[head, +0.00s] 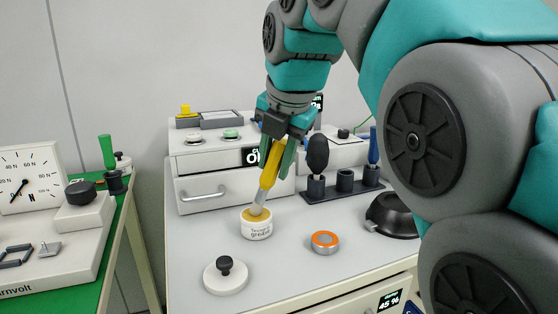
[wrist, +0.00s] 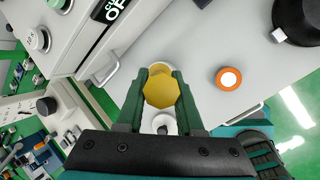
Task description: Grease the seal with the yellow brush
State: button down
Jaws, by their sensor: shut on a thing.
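My gripper (head: 281,150) is shut on the yellow brush (head: 270,166) and holds it tilted, bristle end down. The brush's tip meets the yellow-brown grease in the white pot (head: 257,231) in the head view. In the wrist view the yellow handle end (wrist: 160,90) sits between my two green fingers and hides most of the pot. The seal is likely the orange ring on a small round metal part (head: 324,242), lying on the bench right of the pot. It also shows in the wrist view (wrist: 228,78), apart from my gripper.
A white lid with a black knob (head: 226,275) lies in front of the pot. Behind stand a drawer unit (head: 200,190) and a dark rack (head: 345,190) with black and blue handled tools. A black bowl-like part (head: 392,216) sits at right. Bench between pot and ring is clear.

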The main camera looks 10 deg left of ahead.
jog(key=shift+r+p, duration=1.15)
jog(key=shift+r, duration=2.3)
